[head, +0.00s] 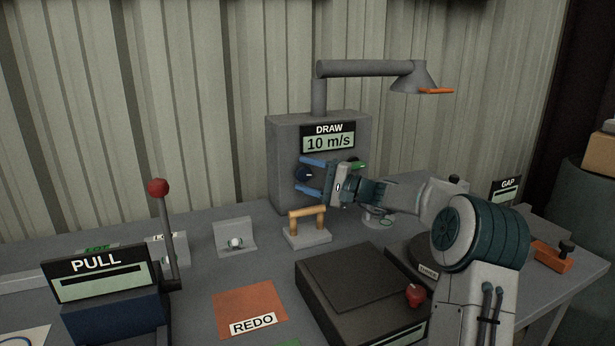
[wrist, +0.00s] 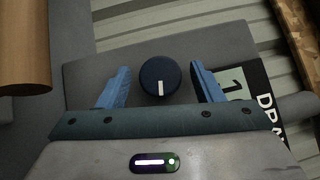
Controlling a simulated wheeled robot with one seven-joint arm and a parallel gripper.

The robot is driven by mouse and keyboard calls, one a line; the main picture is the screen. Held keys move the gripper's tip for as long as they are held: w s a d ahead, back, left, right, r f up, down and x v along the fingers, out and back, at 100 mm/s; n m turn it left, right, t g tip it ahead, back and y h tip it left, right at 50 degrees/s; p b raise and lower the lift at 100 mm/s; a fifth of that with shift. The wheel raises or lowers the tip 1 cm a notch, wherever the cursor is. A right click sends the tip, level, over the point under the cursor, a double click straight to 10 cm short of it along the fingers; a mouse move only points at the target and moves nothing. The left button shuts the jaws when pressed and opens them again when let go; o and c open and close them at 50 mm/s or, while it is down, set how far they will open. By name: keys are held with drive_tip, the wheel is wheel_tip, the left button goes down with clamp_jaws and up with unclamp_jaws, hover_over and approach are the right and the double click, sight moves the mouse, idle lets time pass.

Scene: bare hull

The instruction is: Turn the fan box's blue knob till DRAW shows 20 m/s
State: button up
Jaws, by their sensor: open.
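The grey fan box (head: 290,140) stands at the back of the bench against the ribbed wall. Its DRAW display (head: 328,141) reads 10 m/s. The dark blue knob (head: 303,174) is on its front, below the display. My gripper (head: 311,176) is open, with one blue finger above the knob and one below it. In the wrist view the knob (wrist: 160,78) sits between the two fingers (wrist: 160,86), with a clear gap on each side. Its white pointer mark faces the palm. A green part (head: 357,164) on the box front is partly behind my gripper.
A wooden handle on a block (head: 307,238) stands just in front of the box, close below my gripper. A duct with a hood (head: 412,80) rises above. A dark box with a red knob (head: 350,285), a REDO mat (head: 238,312) and the PULL lever (head: 165,230) are nearer.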

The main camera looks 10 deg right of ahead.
drive_tip(key=v, duration=1.2)
